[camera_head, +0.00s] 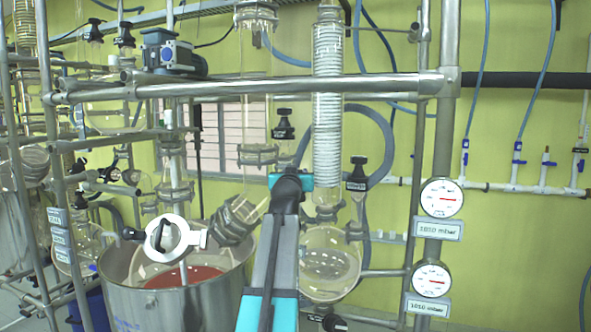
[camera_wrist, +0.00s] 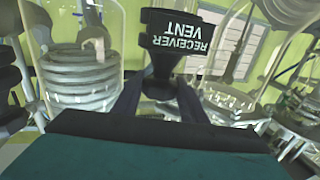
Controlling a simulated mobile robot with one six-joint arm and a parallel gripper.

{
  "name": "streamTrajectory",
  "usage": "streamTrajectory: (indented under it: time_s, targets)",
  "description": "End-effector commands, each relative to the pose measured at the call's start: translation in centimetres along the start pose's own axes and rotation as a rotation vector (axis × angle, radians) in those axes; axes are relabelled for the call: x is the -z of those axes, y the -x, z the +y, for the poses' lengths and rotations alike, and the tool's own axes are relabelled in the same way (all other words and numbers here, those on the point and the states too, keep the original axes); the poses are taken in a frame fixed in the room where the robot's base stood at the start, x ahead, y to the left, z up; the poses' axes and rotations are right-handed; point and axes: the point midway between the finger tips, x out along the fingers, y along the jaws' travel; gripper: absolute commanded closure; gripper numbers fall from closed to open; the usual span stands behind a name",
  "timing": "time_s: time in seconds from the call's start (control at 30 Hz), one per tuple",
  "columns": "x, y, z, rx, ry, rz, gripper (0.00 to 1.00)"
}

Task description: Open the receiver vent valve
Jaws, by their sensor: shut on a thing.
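The receiver vent valve (camera_wrist: 177,35) has a black handle with white lettering, upside down in the wrist view. My gripper (camera_wrist: 158,100) is shut on it; its two dark fingers stand on either side of the narrow part below the label. The exact contact is partly hidden by the gripper body. In the head view my gripper (camera_head: 290,182) is at the end of the teal and grey arm, in front of the glassware left of the coil condenser. Its fingertips are hidden there, and I cannot tell the held valve in that view. The round glass receiver (camera_head: 330,262) hangs to the right of the arm.
A coil condenser (camera_head: 328,105) stands close to the right of my gripper. Other black-handled valves (camera_head: 357,175) are nearby. A steel rail (camera_head: 260,87) crosses above. A steel vessel (camera_head: 185,298) with red contents is at the left, and two gauges (camera_head: 441,198) are at the right.

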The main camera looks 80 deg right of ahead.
Motion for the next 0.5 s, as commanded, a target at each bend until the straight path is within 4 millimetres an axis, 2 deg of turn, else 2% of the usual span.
streamTrajectory:
  time_s: [0.23, 0.5]
  targets:
    - [0.27, 0.14, 0.05, 0.047, -0.003, 0.003, 0.81]
    - [-0.28, -0.01, 0.07, 0.101, -0.005, -0.003, 0.81]
